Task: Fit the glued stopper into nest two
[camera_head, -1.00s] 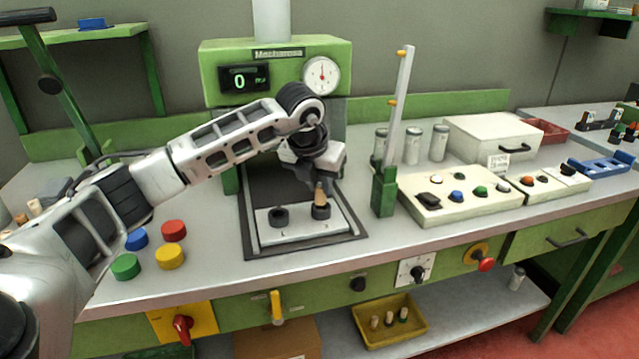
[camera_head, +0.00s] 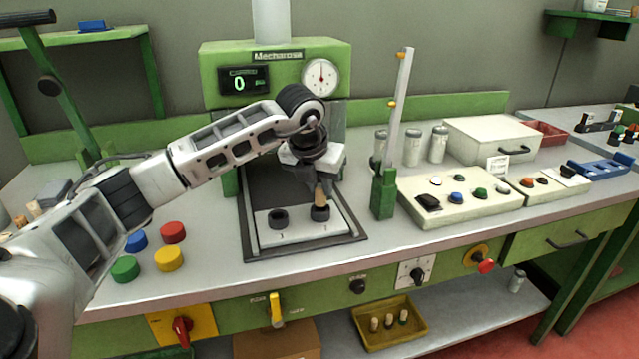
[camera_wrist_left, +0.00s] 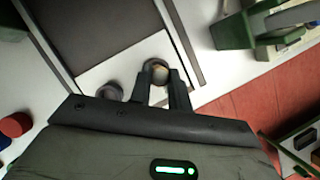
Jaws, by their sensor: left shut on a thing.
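The glued stopper (camera_head: 320,193) is a small tan cork held upright at the right-hand nest. My left gripper (camera_head: 319,184) is shut on it from above. The right-hand nest (camera_head: 320,213) is a dark ring on a pale plate (camera_head: 300,236); the stopper's lower end meets its opening, and how deep it sits I cannot tell. The left-hand nest (camera_head: 278,219) is a like dark ring and looks empty. In the left wrist view the stopper (camera_wrist_left: 158,70) shows between my fingers (camera_wrist_left: 160,88), with the ring around it. My right gripper is not in view.
A green press (camera_head: 222,63) with a display and dial stands behind the plate. A green post (camera_head: 384,190) stands close right of it. Coloured caps (camera_head: 168,259) lie left. A button panel (camera_head: 462,203) is at right.

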